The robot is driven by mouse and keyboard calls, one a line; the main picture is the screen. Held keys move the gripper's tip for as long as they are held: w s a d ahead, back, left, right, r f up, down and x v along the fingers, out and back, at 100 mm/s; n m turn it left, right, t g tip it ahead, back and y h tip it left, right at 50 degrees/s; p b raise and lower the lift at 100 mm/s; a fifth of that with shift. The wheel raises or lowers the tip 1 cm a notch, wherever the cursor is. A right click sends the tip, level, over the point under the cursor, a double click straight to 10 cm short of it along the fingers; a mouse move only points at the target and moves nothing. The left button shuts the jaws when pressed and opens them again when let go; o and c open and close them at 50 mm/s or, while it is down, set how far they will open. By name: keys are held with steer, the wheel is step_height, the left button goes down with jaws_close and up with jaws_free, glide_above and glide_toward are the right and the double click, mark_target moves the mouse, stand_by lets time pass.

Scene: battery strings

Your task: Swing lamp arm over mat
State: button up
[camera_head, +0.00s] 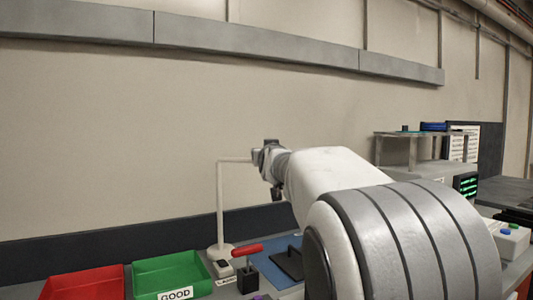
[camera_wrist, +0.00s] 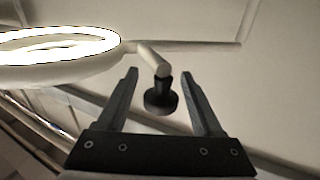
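A white lamp stands at the back of the bench, with an upright post (camera_head: 220,200) and a thin horizontal arm (camera_head: 235,160) that reaches toward my gripper (camera_head: 268,163). In the wrist view, the lit ring (camera_wrist: 60,62) of the lamp is at the upper left. A black knob (camera_wrist: 160,98) on a short white stem shows between the fingers of my gripper (camera_wrist: 160,74). The fingers are open, with a visible gap on each side of the knob. The blue mat (camera_head: 267,267) lies on the bench below, partly hidden by my arm. The ring is hidden in the head view.
A red bin (camera_head: 85,283) and a green bin (camera_head: 170,275) labelled GOOD stand at the front left. A red-handled device (camera_head: 247,250) stands beside the mat, with a dark plate (camera_head: 289,264) on it. A shelf (camera_head: 412,136) and equipment stand at the right.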

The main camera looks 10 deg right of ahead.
steer(key=s+a+p, duration=0.2)
steer(key=s+p, duration=0.5)
steer(key=s, duration=1)
steer(key=shift+s+a, duration=0.15)
steer(key=shift+a, duration=0.05)
